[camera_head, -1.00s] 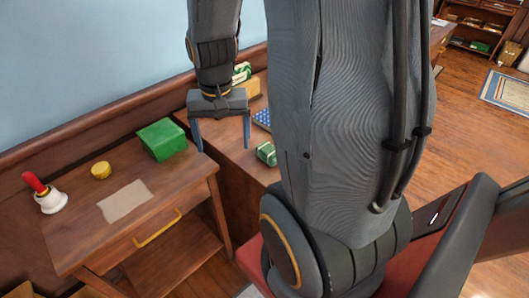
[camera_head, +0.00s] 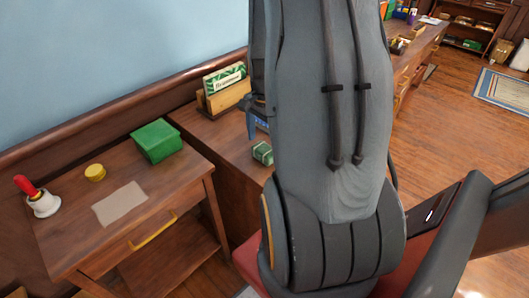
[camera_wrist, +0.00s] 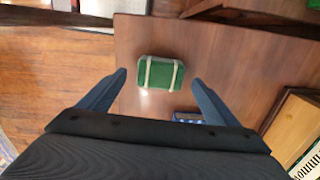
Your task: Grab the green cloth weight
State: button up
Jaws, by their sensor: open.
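The green cloth weight (camera_head: 262,153) is a small green block with pale bands, lying on the wooden desk top beside my arm. In the wrist view it (camera_wrist: 160,73) lies on the brown surface, ahead of and between my fingertips. My gripper (camera_wrist: 160,78) is open and empty, one blue finger on each side of the weight's line, apart from it. In the head view my arm hides most of the gripper; only one blue finger shows left of the arm.
A blue patterned item (camera_wrist: 188,117) lies near the right finger. A wooden holder (camera_head: 226,97) with a green-and-white box stands behind.

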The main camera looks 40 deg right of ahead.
aim_at(264, 148)
jog(key=shift+a+f+p, duration=0.1)
jog(key=shift+f+p, duration=0.4)
jog(key=shift+f, duration=1.45)
jog(key=shift+c, duration=0.2)
jog(key=c, duration=1.5)
jog(key=shift+c, duration=0.2)
jog(key=shift+r, duration=0.1)
